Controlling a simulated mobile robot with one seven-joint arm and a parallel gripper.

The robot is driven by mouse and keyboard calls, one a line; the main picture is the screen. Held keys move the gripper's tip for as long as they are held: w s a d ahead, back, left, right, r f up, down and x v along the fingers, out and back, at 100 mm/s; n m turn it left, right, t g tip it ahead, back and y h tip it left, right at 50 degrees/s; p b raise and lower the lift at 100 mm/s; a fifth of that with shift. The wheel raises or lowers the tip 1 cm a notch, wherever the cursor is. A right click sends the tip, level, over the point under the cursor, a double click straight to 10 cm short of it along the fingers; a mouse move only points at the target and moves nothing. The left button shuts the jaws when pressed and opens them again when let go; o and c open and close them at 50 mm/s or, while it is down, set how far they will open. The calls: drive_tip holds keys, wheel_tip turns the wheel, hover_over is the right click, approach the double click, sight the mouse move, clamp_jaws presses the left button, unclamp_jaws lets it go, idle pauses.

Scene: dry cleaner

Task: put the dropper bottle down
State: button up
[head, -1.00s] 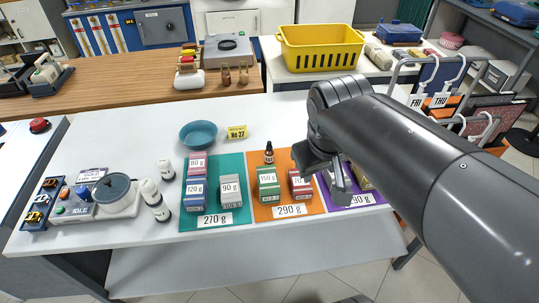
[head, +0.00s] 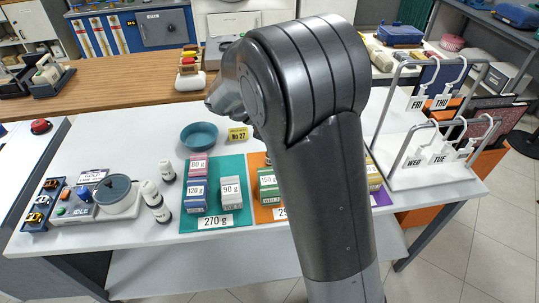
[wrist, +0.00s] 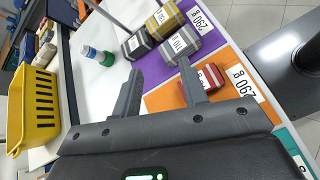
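My gripper (wrist: 158,70) is open in the wrist view, its two fingers wide apart with nothing between them. It is above the table near the orange mat (wrist: 165,97) and the purple mat (wrist: 212,53). I cannot make out the dark dropper bottle in any present view. One second ago it stood upright at the back edge of the orange mat; my arm now covers that spot in the head view. My gripper is also hidden there.
The teal mat (head: 216,219) holds several boxes. A blue bowl (head: 199,136) and white bottles (head: 151,193) stand nearby. A hanger rack (head: 395,135) is at right; a yellow basket (wrist: 36,108) is behind.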

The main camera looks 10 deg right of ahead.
drive_tip(key=w+a+f+n+t+h, duration=0.4)
drive_tip(key=w+a+f+n+h, duration=0.25)
drive_tip(key=w+a, duration=0.35)
drive_tip(key=f, duration=0.9)
drive_tip(key=shift+d, duration=0.2)
drive_tip(key=shift+d+r, duration=0.15)
drive_tip(key=shift+d, duration=0.6)
drive_tip(key=shift+w+d, duration=0.2)
drive_tip(key=shift+d, duration=0.75)
drive_tip(key=shift+w+d, duration=0.25)
drive_tip(key=shift+d, duration=0.75)
drive_tip(key=shift+w+d, duration=0.2)
drive_tip(key=shift+d, duration=0.75)
drive_tip(key=shift+c, duration=0.2)
clamp_jaws()
